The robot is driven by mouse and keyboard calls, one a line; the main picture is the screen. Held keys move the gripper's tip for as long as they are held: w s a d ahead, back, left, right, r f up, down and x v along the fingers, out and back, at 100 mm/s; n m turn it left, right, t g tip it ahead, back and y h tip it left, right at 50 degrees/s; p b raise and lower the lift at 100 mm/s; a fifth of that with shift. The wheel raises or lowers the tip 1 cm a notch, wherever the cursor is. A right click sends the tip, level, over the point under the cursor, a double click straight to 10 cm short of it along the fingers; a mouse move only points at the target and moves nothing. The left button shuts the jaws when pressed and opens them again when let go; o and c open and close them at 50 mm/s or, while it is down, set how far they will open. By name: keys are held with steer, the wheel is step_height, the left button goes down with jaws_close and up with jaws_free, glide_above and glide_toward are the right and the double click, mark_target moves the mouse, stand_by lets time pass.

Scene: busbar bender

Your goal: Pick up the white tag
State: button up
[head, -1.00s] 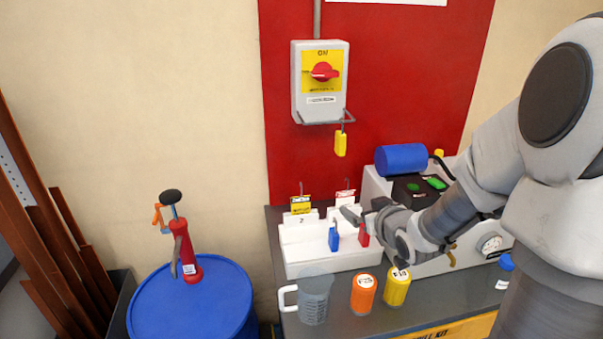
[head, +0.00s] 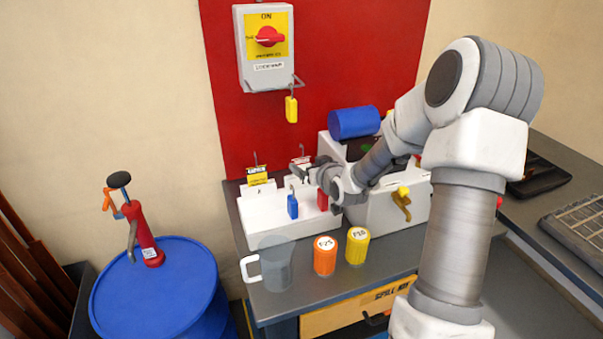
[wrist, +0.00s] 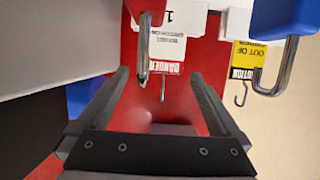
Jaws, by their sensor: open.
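The white tag (head: 301,161) with a red header stands at the back of the white tray, its wire hook upward. In the wrist view, the tag (wrist: 170,48) shows a DANGER header and small print, and its hook (wrist: 162,88) lies between my fingers in the picture. My gripper (head: 300,174) is open and empty, reaching in from the right in front of the tag. In the wrist view, my gripper (wrist: 158,74) has its two fingers spread, with the tag beyond the tips. No contact shows.
A red padlock (head: 322,199) and a blue padlock (head: 293,207) stand in the white tray (head: 252,226) close to my gripper. A yellow tag (head: 257,176) is left of the white one. A clear jug (head: 276,263) and orange (head: 325,262) and yellow (head: 357,252) canisters stand in front.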

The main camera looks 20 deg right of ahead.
mark_target(302, 162)
steer(key=x, duration=0.4)
steer(key=shift+w+a+f, duration=0.15)
steer(key=shift+a+f, duration=0.15)
steer(key=shift+a, duration=0.05)
steer(key=shift+w+f, duration=0.15)
steer(key=shift+w, duration=0.4)
steer(key=shift+c, duration=0.3)
steer(key=c, duration=1.3)
